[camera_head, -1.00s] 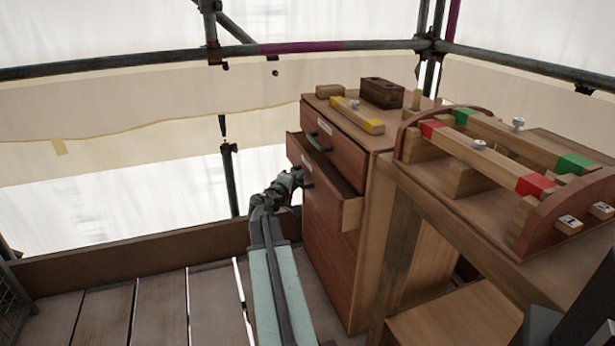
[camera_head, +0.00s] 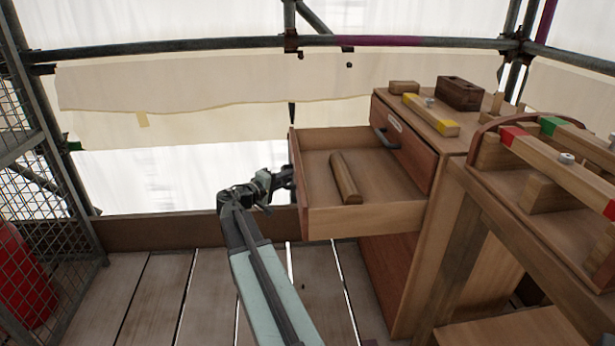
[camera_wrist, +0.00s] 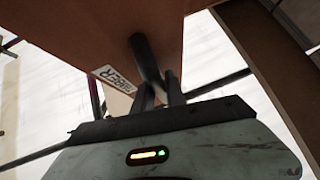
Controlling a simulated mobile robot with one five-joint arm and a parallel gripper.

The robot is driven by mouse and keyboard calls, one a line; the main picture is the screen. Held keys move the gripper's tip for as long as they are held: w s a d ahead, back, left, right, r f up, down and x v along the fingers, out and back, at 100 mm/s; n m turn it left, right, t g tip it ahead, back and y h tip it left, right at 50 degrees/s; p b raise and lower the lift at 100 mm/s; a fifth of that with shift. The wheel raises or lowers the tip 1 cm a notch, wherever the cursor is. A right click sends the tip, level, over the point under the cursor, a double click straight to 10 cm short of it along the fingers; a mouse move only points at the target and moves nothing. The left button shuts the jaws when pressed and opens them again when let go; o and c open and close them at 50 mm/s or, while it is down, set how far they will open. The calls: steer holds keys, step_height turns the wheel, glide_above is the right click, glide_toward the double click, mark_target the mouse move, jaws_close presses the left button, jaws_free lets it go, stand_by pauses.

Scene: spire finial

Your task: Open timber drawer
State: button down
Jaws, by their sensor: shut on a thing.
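The timber drawer (camera_head: 365,220) stands well out of the wooden cabinet (camera_head: 400,280), below a closed upper drawer (camera_head: 405,145). A wooden block (camera_head: 344,178) lies inside it. My gripper (camera_head: 288,178) is at the drawer's front, at the left in the head view. In the wrist view my gripper (camera_wrist: 160,92) is shut on the dark bar handle (camera_wrist: 146,60) of the drawer front (camera_wrist: 95,40). A white label (camera_wrist: 115,79), its lettering partly readable as "BER", is beside the handle. In the head view the handle is hidden by the drawer front.
A workbench with a wooden jig (camera_head: 545,165) stands at the right. A wire mesh cage (camera_head: 45,200) with a red cylinder (camera_head: 22,275) is at the left. Plank floor (camera_head: 150,290) is clear between them. Scaffold pipes (camera_head: 400,42) run behind.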

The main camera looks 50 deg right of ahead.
steer(key=shift+w+a, duration=1)
steer(key=shift+a, duration=0.25)
steer(key=c, duration=1.4)
jaws_free()
steer(key=shift+o, duration=0.2)
steer(key=shift+a, duration=0.1)
steer(key=a+r+p, duration=0.1)
steer(key=a, duration=0.6)
steer(key=shift+s+a, duration=0.3)
steer(key=shift+r, duration=0.1)
